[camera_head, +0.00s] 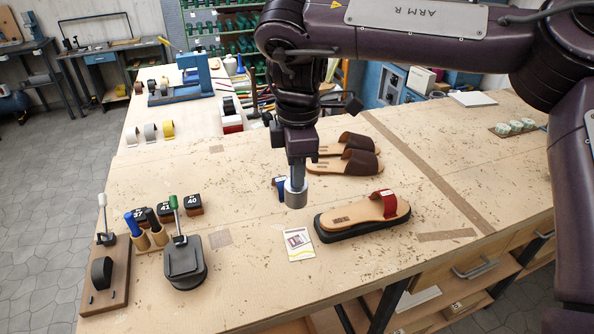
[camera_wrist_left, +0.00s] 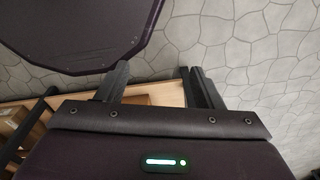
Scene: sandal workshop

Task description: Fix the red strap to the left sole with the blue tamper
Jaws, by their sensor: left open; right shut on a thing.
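The sandal sole (camera_head: 345,220), tan on a thick black base, lies on the bench in the head view. The red strap (camera_head: 390,204) sits across its right part; whether it is fixed cannot be told. My right gripper (camera_head: 297,168) is shut on a tool with a grey metal cylindrical head (camera_head: 296,194), held left of and behind the sole, apart from it. The tool's handle is hidden, so its colour cannot be told. A blue piece (camera_head: 280,188) shows beside the head. My left gripper (camera_wrist_left: 158,88) is open and empty in the left wrist view, outside the head view.
A small card (camera_head: 299,244) lies left of the sole. Brown sandals (camera_head: 345,163) lie behind it. A wooden rack (camera_head: 152,241) holds blue- and black-handled tools, beside a black stand (camera_head: 186,268) and numbered blocks (camera_head: 193,204). The bench right of the sole is mostly clear.

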